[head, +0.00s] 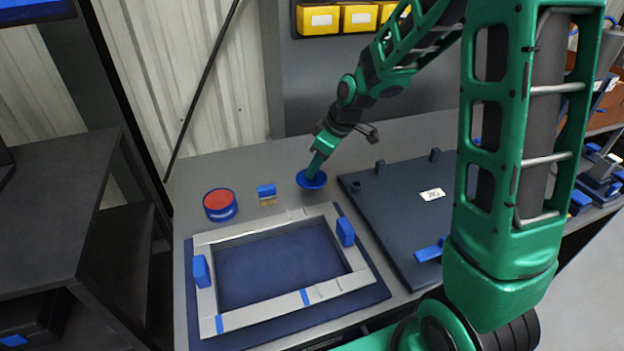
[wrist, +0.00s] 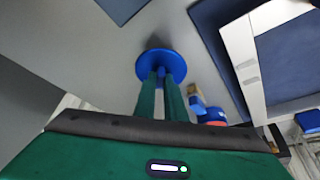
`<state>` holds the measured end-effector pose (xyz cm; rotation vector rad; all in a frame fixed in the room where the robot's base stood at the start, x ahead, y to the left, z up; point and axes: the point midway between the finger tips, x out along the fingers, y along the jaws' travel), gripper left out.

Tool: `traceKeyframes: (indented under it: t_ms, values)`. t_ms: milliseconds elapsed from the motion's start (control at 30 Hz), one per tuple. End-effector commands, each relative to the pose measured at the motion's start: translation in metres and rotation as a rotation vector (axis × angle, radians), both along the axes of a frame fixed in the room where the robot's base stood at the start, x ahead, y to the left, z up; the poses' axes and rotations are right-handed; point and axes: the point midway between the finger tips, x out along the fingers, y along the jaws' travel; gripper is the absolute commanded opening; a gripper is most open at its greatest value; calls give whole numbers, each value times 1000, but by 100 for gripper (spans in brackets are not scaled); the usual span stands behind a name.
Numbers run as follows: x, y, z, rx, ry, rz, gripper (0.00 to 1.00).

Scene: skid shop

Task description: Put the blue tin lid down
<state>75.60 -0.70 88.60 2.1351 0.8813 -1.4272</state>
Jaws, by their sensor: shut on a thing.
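The blue tin lid (head: 312,180) is a round blue disc at the back of the grey workbench, right of a small brush. My gripper (head: 316,170) points down at it, with its fingers shut on the lid's middle. In the wrist view the lid (wrist: 161,66) sits at the tips of my two green fingers (wrist: 160,82). A dark shadow lies close by the lid, and I cannot tell whether it touches the bench. A blue tin with red contents (head: 220,204) stands open to the left, and shows partly in the wrist view (wrist: 212,116).
A blue-handled brush (head: 267,193) lies between tin and lid. A grey frame with blue clips (head: 208,300) rests on a blue mat (head: 375,292) in front. A dark board with pegs (head: 395,195) lies to the right. Yellow bins (head: 318,20) hang behind. Bare bench (head: 255,160) shows behind the lid.

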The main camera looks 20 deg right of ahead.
Motion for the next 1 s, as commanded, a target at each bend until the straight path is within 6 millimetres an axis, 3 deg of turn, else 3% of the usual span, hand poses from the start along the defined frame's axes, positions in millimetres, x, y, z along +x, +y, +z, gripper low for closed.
traceKeyframes:
  t_ms: [367, 700, 800, 1000]
  values:
    - [0, 0, -39, 0, 3, 2, 0]
    - [0, 0, -42, 0, 0, 1, 0]
    - [0, 0, -42, 0, 0, 1, 29]
    - [0, 1, -42, 0, 0, 1, 29]
